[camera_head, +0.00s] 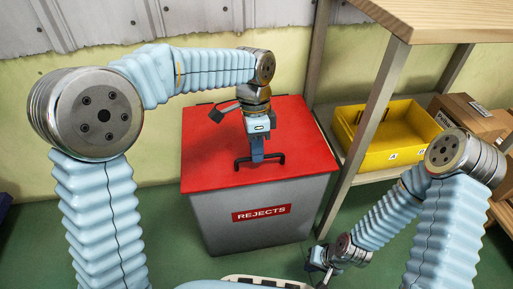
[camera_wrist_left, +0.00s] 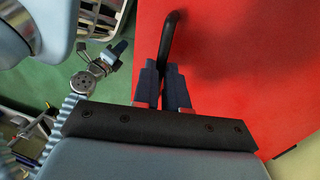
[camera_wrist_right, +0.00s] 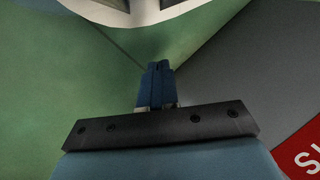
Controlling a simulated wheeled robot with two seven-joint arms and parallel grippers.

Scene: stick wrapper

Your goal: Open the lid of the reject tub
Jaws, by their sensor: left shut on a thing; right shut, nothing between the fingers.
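The reject tub (camera_head: 235,225) is a grey bin with a red REJECTS label on its front. Its flat red lid (camera_head: 215,175) lies closed on top. A black bar handle (camera_head: 272,160) stands near the lid's front edge. My left gripper (camera_head: 257,158) reaches down from above and is shut on the handle; the left wrist view also shows the handle (camera_wrist_left: 170,40) between its blue fingers. My right gripper (camera_head: 326,272) is low, beside the tub's front right corner. Its fingers (camera_wrist_right: 158,72) are shut and empty in the right wrist view.
A wooden shelf unit (camera_head: 460,22) stands right of the tub, holding a yellow bin (camera_head: 385,160) and cardboard boxes (camera_head: 470,115). A yellow and grey wall (camera_head: 90,50) is close behind. Green floor (camera_head: 165,235) shows left of the tub.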

